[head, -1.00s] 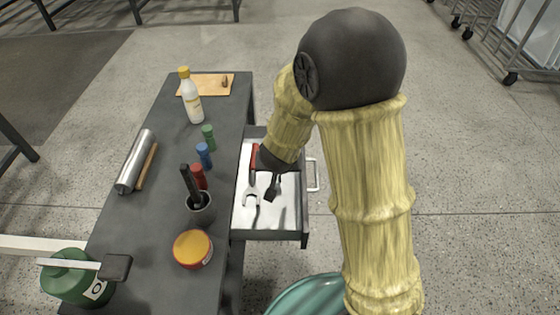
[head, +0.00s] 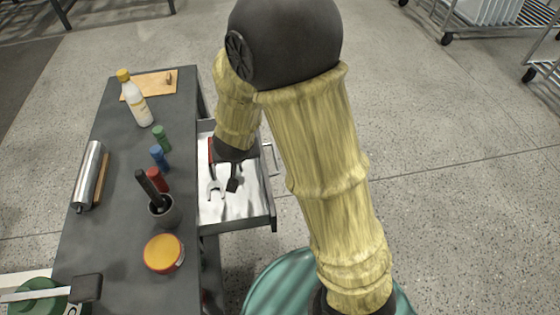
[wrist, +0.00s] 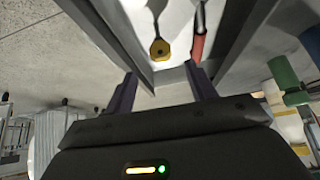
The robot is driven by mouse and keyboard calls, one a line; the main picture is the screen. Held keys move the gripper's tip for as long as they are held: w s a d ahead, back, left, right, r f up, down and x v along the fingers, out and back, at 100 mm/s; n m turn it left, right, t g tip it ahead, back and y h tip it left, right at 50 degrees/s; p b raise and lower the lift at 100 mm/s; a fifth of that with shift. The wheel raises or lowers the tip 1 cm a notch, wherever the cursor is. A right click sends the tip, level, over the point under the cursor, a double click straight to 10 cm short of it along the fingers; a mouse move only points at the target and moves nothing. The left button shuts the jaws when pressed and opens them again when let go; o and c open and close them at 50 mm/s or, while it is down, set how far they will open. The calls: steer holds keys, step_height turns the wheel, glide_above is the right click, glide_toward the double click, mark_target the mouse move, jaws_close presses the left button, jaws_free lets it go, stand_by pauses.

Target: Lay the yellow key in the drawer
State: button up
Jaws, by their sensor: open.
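The yellow key (wrist: 160,48) shows in the wrist view, its rounded, holed head against the pale floor of the open drawer (wrist: 138,48). It lies just beyond my fingertips, between their lines, and neither finger appears to touch it. I cannot tell it apart in the head view. My gripper (wrist: 161,84) is open, its two dark fingers well apart with nothing between them. In the head view my arm reaches down over the drawer (head: 262,218), which stands pulled out on the right side of the grey bench. My forearm and wrist hide part of the drawer's inside.
A wrench (head: 215,189) and a red-handled tool (wrist: 198,38) lie in the drawer. On the bench (head: 118,230) stand a bottle (head: 139,106), a dark cup (head: 165,213), a yellow-lidded tub (head: 163,253), coloured cylinders and a metal roll (head: 88,172). Floor right of the drawer is clear.

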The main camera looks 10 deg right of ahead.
steer(key=s+d+r+g, duration=0.2)
steer(key=s+d, duration=0.4)
steer(key=d, duration=0.1)
steer(key=s+d+r+g, duration=0.1)
steer(key=s+d+r, duration=0.2)
steer(key=s+d, duration=0.4)
steer(key=shift+d+r+g, duration=0.2)
steer(key=shift+r+g, duration=0.05)
steer(key=shift+g, duration=0.15)
